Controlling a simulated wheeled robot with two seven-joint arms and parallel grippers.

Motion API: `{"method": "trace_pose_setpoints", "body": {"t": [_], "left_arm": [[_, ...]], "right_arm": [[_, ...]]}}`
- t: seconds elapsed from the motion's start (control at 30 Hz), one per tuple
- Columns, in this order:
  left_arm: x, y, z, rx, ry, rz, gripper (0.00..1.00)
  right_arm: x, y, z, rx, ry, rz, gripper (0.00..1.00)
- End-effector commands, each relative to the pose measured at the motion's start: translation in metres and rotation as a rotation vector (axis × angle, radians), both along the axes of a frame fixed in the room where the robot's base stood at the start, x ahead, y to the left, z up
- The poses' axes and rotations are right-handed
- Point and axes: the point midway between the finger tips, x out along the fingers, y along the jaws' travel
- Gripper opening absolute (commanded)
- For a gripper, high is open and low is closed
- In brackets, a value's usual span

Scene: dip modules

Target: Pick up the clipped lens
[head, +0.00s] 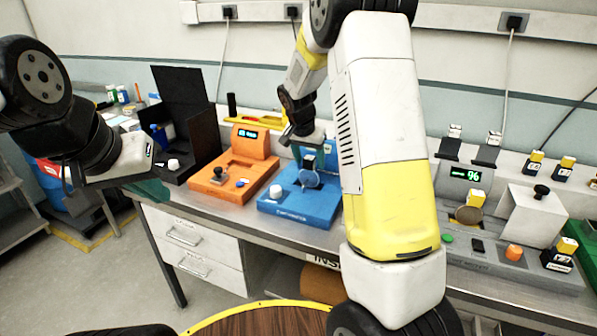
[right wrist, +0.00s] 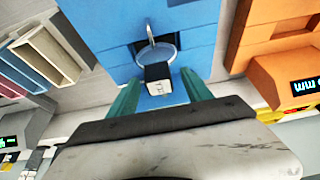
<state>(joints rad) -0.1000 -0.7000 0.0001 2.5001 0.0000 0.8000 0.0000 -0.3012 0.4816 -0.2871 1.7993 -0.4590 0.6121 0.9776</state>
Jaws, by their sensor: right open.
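The clipped lens is a round, clear disc (right wrist: 158,52) in a thin rim, with a black clip and a small white block (right wrist: 158,86) at its near side. It stands at the blue station (right wrist: 190,22), over a dark slot. In the head view the lens (head: 309,179) shows above the blue station (head: 290,207). My right gripper (right wrist: 160,92) is open, its teal fingers on either side of the clip and block with gaps between. In the head view its tip (head: 308,150) is above the station, partly hidden. My left gripper (head: 122,162) is at the left; its fingers are unclear.
An orange station (head: 215,190) stands just left of the blue one. A black open box (head: 195,150) is further left. A grey station (head: 510,268) with several small parts fills the right bench. My right arm hides the bench between the blue and grey stations.

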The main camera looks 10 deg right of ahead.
Motion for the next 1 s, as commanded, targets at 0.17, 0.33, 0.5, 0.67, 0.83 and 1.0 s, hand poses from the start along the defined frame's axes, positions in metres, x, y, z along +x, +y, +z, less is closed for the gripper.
{"method": "trace_pose_setpoints", "body": {"t": [0.17, 0.33, 0.5, 0.67, 0.83, 1.0], "left_arm": [[0.0, 0.0, 0.0, 0.0, 0.0, 0.0, 0.0], [0.0, 0.0, 0.0, 0.0, 0.0, 0.0, 0.0], [0.0, 0.0, 0.0, 0.0, 0.0, 0.0, 0.0], [0.0, 0.0, 0.0001, 0.0, 0.0, 0.0, 0.0], [0.0, 0.0, 0.0, 0.0, 0.0, 0.0, 0.0], [0.0, 0.0, 0.0, 0.0, 0.0, 0.0, 0.0]], "right_arm": [[0.0002, 0.0001, 0.0003, 0.001, -0.001, 0.0, 0.58], [0.0, 0.0001, 0.0003, 0.0, 0.0, 0.001, 0.25], [0.0, 0.0001, 0.0003, 0.0, 0.0, 0.001, 0.0], [0.0001, 0.0002, 0.0005, 0.0, -0.001, 0.001, 0.0], [0.0001, 0.0002, 0.0009, 0.0, -0.001, 0.001, 0.0], [0.0006, 0.0003, 0.0077, 0.0, -0.002, 0.002, 0.0]]}}
